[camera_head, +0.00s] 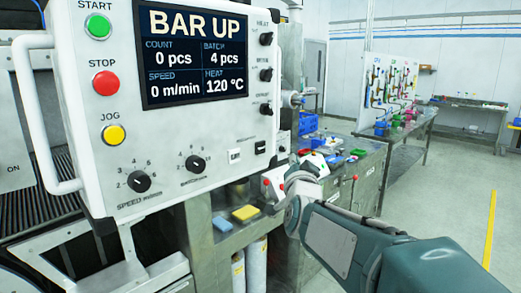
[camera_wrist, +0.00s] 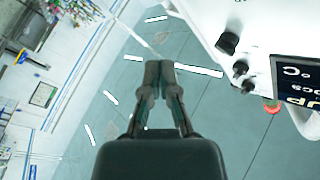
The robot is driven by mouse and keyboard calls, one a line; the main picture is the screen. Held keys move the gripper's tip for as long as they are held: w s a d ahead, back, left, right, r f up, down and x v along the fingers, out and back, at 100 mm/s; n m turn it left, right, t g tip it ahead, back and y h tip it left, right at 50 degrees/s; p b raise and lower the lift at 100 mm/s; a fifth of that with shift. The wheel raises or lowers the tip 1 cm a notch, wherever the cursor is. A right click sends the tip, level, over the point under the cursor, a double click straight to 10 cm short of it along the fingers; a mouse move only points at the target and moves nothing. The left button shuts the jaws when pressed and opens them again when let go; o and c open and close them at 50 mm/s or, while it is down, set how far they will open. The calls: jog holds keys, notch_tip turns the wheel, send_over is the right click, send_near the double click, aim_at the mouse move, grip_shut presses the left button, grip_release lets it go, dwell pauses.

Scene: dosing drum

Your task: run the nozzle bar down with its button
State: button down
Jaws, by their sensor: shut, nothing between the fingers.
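The white control panel (camera_head: 220,125) fills the left and middle of the head view. Its display (camera_head: 193,50) reads BAR UP, 0 pcs, batch 4 pcs, 0 m/min and 120 °C. A green START button (camera_head: 98,26), red STOP button (camera_head: 105,83) and yellow JOG button (camera_head: 113,135) line its left side. The small print by the lower-right switches is unreadable, so I cannot tell which control moves the bar. The nozzle bar is not identifiable. My gripper (camera_wrist: 159,66) is shut and empty in the wrist view, apart from the panel, which shows upside down at upper right (camera_wrist: 235,15).
Yellow sponge-like block (camera_head: 246,213) lies on a ledge below. A workbench (camera_head: 372,165) stands behind my arm. Open floor (camera_head: 440,195) lies to the right.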

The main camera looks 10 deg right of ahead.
aim_at(261, 148)
jog(key=shift+w+a, duration=0.7)
jog(key=shift+w, duration=0.5)
jog(key=shift+w+a, duration=0.7)
jog(key=shift+w, duration=0.45)
jog(key=shift+w+a, duration=0.7)
jog(key=shift+w, duration=0.5)
jog(key=shift+a, duration=0.3)
jog(key=shift+d, duration=0.15)
jog(key=shift+w+a, duration=0.25)
